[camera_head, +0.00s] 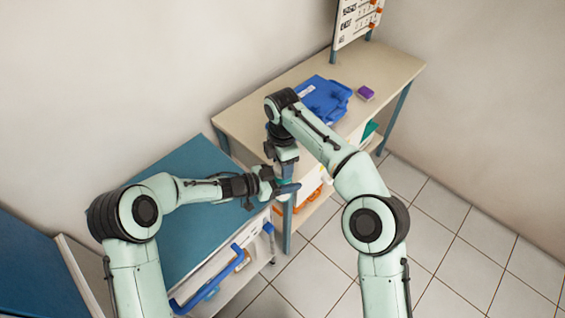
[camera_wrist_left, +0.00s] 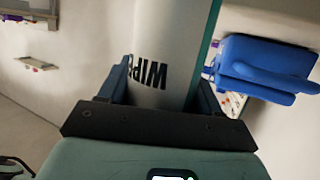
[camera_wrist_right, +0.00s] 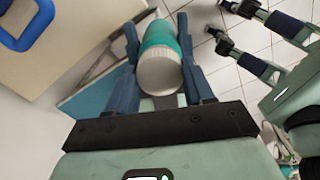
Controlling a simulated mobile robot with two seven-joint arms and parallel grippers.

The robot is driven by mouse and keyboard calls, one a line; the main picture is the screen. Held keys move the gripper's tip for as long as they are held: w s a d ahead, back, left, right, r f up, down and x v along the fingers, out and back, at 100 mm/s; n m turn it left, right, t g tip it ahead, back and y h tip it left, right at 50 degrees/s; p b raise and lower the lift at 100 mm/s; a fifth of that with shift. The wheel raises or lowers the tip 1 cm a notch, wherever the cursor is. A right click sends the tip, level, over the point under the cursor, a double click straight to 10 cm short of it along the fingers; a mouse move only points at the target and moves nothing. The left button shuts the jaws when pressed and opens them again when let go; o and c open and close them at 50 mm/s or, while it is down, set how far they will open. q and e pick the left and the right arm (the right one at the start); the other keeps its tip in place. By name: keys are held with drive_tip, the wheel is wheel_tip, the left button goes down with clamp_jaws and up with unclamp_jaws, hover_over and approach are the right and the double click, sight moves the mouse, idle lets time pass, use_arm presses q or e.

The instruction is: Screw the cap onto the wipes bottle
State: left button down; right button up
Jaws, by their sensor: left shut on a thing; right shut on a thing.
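The white wipes bottle (camera_wrist_left: 170,45), with black "WIP" lettering and a teal edge, stands between the fingers of my left gripper (camera_wrist_left: 165,95), which is shut on it. In the head view my left gripper (camera_head: 283,187) reaches in horizontally, directly below my right gripper (camera_head: 286,168). The hands hide most of the bottle in the head view. I cannot tell whether the cap is seated or threaded on the bottle.
A blue-topped cart (camera_head: 190,165) with a blue handle stands at left. A beige table (camera_head: 270,95) behind carries a blue case (camera_head: 322,100) and a purple box (camera_head: 365,93). A board (camera_head: 355,20) stands at its far end. The tiled floor at right is clear.

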drive_tip(key=m, duration=0.5)
drive_tip(key=shift+m, duration=0.4)
drive_tip(key=o, duration=1.2)
drive_tip(key=shift+c, duration=0.2)
drive_tip(key=shift+r, duration=0.1)
drive_tip(key=shift+r, duration=2.15)
drive_tip(key=shift+c, duration=0.4)
